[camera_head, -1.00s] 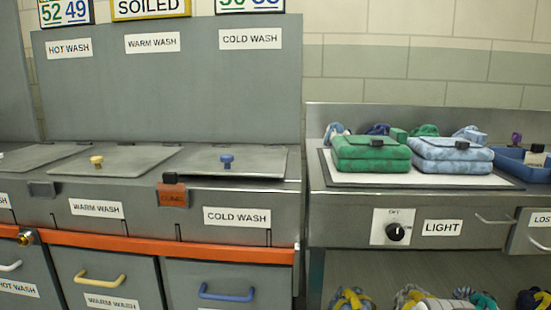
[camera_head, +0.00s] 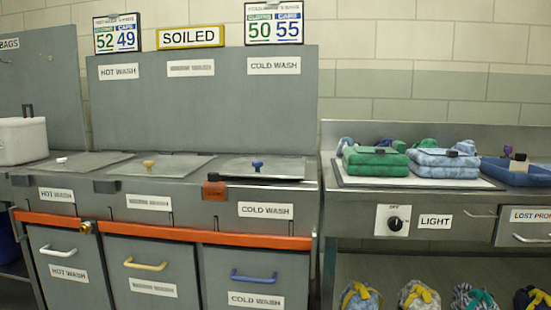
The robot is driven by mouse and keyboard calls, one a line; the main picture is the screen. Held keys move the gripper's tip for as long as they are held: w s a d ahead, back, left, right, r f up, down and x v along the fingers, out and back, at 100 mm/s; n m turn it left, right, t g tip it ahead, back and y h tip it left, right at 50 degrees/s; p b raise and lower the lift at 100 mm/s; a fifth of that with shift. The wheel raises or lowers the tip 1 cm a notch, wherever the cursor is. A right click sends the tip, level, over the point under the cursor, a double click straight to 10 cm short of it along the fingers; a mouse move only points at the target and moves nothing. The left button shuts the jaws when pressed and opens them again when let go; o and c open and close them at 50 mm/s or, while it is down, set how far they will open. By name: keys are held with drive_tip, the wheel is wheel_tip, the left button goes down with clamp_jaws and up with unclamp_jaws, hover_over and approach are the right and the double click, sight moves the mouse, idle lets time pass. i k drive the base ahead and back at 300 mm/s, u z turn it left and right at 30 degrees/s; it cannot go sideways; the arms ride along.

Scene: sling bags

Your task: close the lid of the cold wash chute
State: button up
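The cold wash chute lid (camera_head: 262,172) is a flat grey panel with a blue knob (camera_head: 257,165), on the right of the chute counter. It lies nearly flat, with a dark strip along its front edge; I cannot tell whether it is fully seated. The COLD WASH label (camera_head: 266,210) is on the counter front below it. An orange tag (camera_head: 214,191) hangs at the counter's front edge, left of the lid. My gripper is not in view.
The warm wash lid (camera_head: 162,166) and hot wash lid (camera_head: 80,162) lie to the left. A white bin (camera_head: 22,139) stands at far left. Green (camera_head: 375,162) and light blue bags (camera_head: 444,164) rest on the light table (camera_head: 346,182) at right. Drawers with coloured handles are below.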

sight(243, 165)
drive_tip(key=i, duration=1)
drive_tip(key=u, duration=0.05)
